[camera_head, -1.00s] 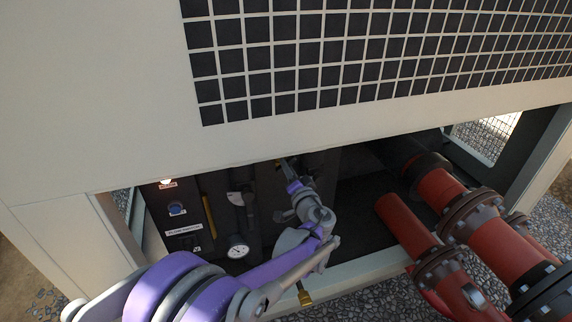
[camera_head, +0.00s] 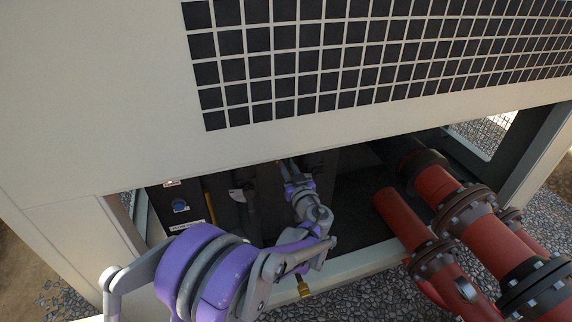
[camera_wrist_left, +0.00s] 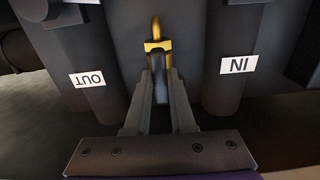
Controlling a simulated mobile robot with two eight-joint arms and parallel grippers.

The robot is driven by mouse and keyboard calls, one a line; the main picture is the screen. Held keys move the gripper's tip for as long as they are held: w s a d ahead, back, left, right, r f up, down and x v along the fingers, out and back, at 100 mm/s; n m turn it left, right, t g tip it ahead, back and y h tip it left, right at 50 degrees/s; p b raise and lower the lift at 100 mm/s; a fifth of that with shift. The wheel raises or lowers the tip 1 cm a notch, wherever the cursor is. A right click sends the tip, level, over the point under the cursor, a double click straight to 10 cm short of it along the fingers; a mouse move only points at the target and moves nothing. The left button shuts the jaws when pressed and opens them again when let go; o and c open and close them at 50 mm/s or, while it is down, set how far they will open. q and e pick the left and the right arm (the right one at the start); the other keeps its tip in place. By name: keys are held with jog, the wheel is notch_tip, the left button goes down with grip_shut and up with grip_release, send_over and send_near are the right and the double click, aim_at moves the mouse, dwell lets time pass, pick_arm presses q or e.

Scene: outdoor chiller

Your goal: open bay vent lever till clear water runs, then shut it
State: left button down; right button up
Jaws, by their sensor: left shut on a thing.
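My left gripper (camera_head: 288,172) reaches into the dark bay under the cream panel. In the left wrist view, its two grey fingers (camera_wrist_left: 163,88) are shut on a dark lever (camera_wrist_left: 160,64) below a brass-yellow valve part (camera_wrist_left: 157,45). The lever points toward the gripper, and the fingers cover part of it. A brass outlet (camera_head: 304,289) shows under the arm at the bay's front sill. I see no water at it, though it is small in view. My right gripper is in neither view.
Dark pipes with an upside-down OUT label (camera_wrist_left: 90,80) and an IN label (camera_wrist_left: 239,65) flank the lever. Large red flanged pipes (camera_head: 405,220) stand right of my arm. The cream sill (camera_head: 355,267) and grille panel (camera_head: 120,120) bound the opening. A blue-knobbed control box (camera_head: 180,206) is left.

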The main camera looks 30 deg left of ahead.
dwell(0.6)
pick_arm(q)
jog(key=m+b, duration=0.1)
jog(key=m, duration=0.4)
jog(key=shift+f, duration=0.15)
jog(key=m+b, duration=0.1)
jog(key=m, duration=0.4)
jog(key=shift+m, duration=0.3)
jog(key=m+b, duration=0.1)
jog(key=m, duration=0.6)
jog(key=shift+m, duration=0.4)
jog(key=shift+c, duration=1)
grip_release()
jog(key=v, duration=0.7)
